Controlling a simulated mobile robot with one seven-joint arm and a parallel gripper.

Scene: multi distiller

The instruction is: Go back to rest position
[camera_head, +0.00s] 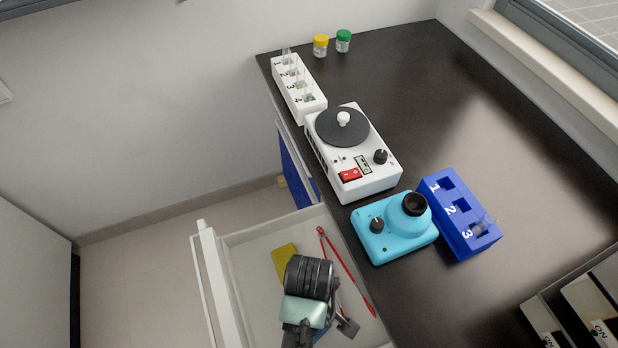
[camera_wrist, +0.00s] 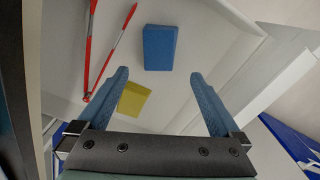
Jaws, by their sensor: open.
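My gripper (camera_wrist: 160,76) is open and empty, its two blue-grey fingers spread wide in the wrist view. It hangs over the open drawer (camera_head: 237,240), with a blue block (camera_wrist: 158,48) and a yellow piece (camera_wrist: 133,99) lying on the drawer floor beyond the fingers. A red two-legged tool (camera_wrist: 104,62) lies to the left of the blue block in the wrist view. The gap between fingers and block cannot be told exactly.
The dark counter (camera_head: 470,110) borders the drawer on the right. Near its edge stand a light-blue device (camera_head: 395,240), a white stirrer-like device (camera_head: 350,175), a blue numbered rack (camera_head: 455,225) and a white tube rack (camera_head: 290,90). Open floor (camera_head: 140,270) lies left of the drawer.

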